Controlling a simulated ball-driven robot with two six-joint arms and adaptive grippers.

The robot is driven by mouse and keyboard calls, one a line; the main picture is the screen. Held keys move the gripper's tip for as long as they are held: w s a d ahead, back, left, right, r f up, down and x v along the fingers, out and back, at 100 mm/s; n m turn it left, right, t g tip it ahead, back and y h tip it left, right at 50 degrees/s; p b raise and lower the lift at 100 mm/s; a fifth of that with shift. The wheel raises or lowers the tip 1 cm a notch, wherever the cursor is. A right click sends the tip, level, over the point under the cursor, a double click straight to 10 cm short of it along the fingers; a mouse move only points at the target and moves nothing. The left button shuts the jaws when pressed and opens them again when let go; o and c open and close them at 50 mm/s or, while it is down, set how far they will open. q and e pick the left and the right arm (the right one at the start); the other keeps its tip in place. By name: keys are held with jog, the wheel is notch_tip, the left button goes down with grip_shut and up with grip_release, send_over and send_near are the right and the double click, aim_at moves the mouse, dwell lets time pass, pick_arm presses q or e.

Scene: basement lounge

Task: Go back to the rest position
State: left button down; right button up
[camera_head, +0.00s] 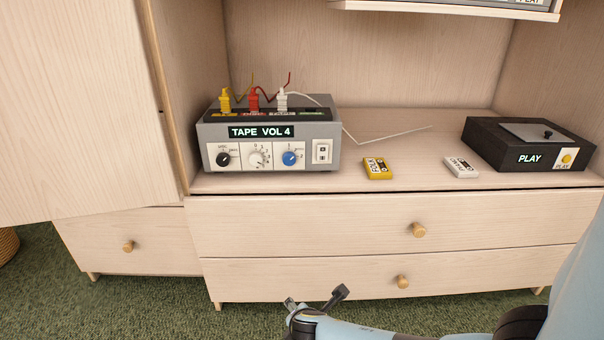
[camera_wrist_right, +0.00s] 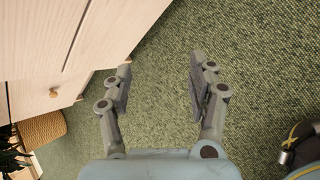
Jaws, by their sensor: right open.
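My right gripper (camera_head: 315,298) is low in the head view, in front of the lower drawers, with its arm coming in from the right. In the right wrist view the same gripper (camera_wrist_right: 160,68) is open, with nothing between its fingers and green carpet behind them. My left gripper is in neither view.
The wooden cabinet (camera_head: 300,221) stands close in front, its drawer knobs sticking out. On its shelf are a grey TAPE VOL 4 unit (camera_head: 268,157) with cables, a yellow cassette (camera_head: 377,169), a white cassette (camera_head: 461,167) and a black PLAY box (camera_head: 500,150). A basket (camera_wrist_right: 42,130) stands beside the cabinet.

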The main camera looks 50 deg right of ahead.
jog(key=shift+s, duration=0.1)
dwell(0.5)
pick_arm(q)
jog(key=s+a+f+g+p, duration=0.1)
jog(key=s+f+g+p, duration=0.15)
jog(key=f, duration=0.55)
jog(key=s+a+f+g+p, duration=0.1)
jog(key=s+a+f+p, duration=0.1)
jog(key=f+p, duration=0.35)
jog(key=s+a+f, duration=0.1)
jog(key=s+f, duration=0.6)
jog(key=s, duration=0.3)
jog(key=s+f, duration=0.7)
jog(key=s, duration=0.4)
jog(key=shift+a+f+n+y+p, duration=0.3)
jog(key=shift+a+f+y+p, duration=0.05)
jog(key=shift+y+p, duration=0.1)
pick_arm(e)
jog(key=s+a+f+m+g+y, duration=0.1)
jog(key=s+m, duration=0.4)
jog(key=s, duration=0.7)
jog(key=s+a+f+m+g+y, duration=0.2)
jog(key=s+m, duration=0.4)
jog(key=s, duration=0.7)
jog(key=s+a+f+m+g+y, duration=0.1)
jog(key=s+m, duration=0.4)
jog(key=s, duration=0.8)
jog(key=shift+a+f+m+g, duration=0.3)
jog(key=shift+a+f+g, duration=0.25)
jog(key=shift+g, duration=0.25)
